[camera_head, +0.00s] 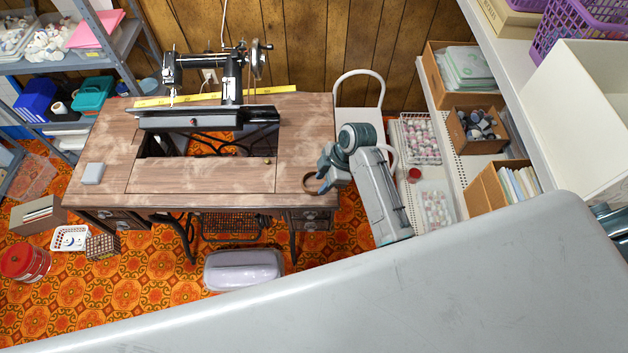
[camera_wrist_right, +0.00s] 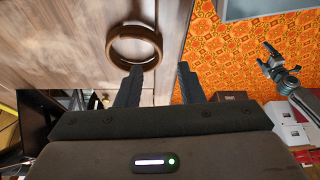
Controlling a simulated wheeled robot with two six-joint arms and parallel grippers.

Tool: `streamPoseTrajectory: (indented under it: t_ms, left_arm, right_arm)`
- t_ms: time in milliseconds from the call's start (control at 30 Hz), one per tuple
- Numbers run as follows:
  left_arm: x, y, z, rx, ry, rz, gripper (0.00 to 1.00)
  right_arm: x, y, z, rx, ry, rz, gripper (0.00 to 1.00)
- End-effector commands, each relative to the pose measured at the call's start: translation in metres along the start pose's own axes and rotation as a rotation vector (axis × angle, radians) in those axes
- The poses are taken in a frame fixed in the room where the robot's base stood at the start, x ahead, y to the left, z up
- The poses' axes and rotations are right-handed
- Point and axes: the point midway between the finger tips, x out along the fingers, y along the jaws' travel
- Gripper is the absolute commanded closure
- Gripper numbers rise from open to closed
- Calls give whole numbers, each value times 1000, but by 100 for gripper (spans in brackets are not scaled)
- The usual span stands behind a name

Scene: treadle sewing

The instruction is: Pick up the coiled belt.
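The coiled belt is a brown ring (camera_head: 313,185) near the right front corner of the sewing table's wooden top (camera_head: 225,176). My right gripper (camera_head: 324,172) is right over it, partly covering it. In the right wrist view the belt (camera_wrist_right: 111,44) lies just past the fingertips of the open right gripper (camera_wrist_right: 159,70). The left finger's tip overlaps its near edge; the gap between the fingers looks empty. I cannot tell whether they touch. My left gripper (camera_wrist_right: 270,61) shows small at the right of that view, its jaws seemingly apart, above the floor.
A black sewing machine (camera_head: 231,80) stands at the table's back, behind an opening in the top. A small grey box (camera_head: 92,173) sits at the left. Shelves with boxes (camera_head: 475,145) stand close on the right. A lilac case (camera_head: 243,270) is on the floor in front.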

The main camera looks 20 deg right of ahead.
Motion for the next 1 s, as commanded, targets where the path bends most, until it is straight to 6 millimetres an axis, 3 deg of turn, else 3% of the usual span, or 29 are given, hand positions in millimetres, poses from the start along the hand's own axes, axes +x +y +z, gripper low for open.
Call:
streamPoseTrajectory:
  t_ms: [200, 333, 633, 667, 833, 1000]
  left_arm:
    - [-18, -1, -2, 0, 0, 0, 13]
    - [-20, -1, -2, 0, 0, 1, 13]
    - [-20, -1, -2, 0, 0, 1, 13]
    - [-20, -1, -2, 0, 0, 1, 13]
    - [-20, -1, -3, 0, 1, 1, 13]
    - [-20, -1, -3, 0, 1, 1, 13]
  right_arm:
    - [25, -2, 4, 3, 0, -5, 65]
    - [42, -1, 5, 2, -1, -3, 65]
    - [49, -1, 6, 1, -1, 0, 65]
    - [49, -1, 6, 1, -1, 0, 67]
    - [48, -1, 6, 2, -1, 0, 100]
    - [48, -1, 6, 2, -1, 0, 100]
